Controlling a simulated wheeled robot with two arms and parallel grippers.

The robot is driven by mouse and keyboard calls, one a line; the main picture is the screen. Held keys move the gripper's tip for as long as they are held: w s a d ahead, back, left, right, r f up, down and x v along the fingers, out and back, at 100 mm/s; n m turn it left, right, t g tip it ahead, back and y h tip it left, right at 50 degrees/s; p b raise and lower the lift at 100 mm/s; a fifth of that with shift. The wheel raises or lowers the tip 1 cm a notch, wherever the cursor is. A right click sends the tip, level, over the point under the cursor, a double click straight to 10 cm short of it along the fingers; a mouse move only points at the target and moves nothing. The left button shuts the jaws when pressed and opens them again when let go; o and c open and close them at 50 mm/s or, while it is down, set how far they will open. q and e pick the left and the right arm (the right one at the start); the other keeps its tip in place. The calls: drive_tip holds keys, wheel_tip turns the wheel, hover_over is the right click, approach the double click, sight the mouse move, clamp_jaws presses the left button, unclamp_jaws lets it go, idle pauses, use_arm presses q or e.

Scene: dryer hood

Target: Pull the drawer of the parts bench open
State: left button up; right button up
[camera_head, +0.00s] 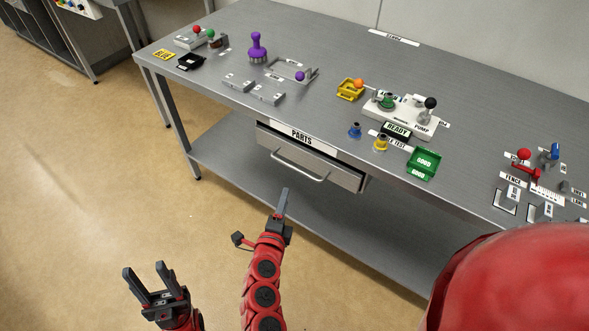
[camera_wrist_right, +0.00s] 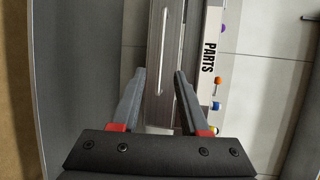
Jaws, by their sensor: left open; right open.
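The parts bench (camera_head: 240,80) is a long grey metal table with a PARTS label (camera_head: 300,137) on its front edge. Its grey drawer (camera_head: 338,173) hangs under that label and looks shut or nearly so. A bar handle (camera_head: 299,170) runs across the drawer front. My right gripper (camera_head: 284,197) is just in front of and below the handle, apart from it. In the right wrist view its fingers (camera_wrist_right: 160,76) are open and empty, with the drawer front and handle (camera_wrist_right: 168,48) beyond them. My left gripper (camera_head: 146,272) is open and empty over the floor at lower left.
The bench top holds a purple-handled stamp (camera_head: 257,48), a white pump unit (camera_head: 402,114), a green GOOD bin (camera_head: 424,163) and several small parts. A lower shelf (camera_head: 235,160) runs under the drawer. The floor (camera_head: 70,190) left of the bench is clear.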

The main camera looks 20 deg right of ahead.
sight(295, 168)
drive_tip(key=x, duration=1.4)
drive_tip(key=shift+d+r, duration=0.1)
drive_tip(key=shift+d, duration=0.15)
drive_tip(key=shift+c, duration=0.3)
clamp_jaws()
drive_tip(key=shift+a, duration=0.1)
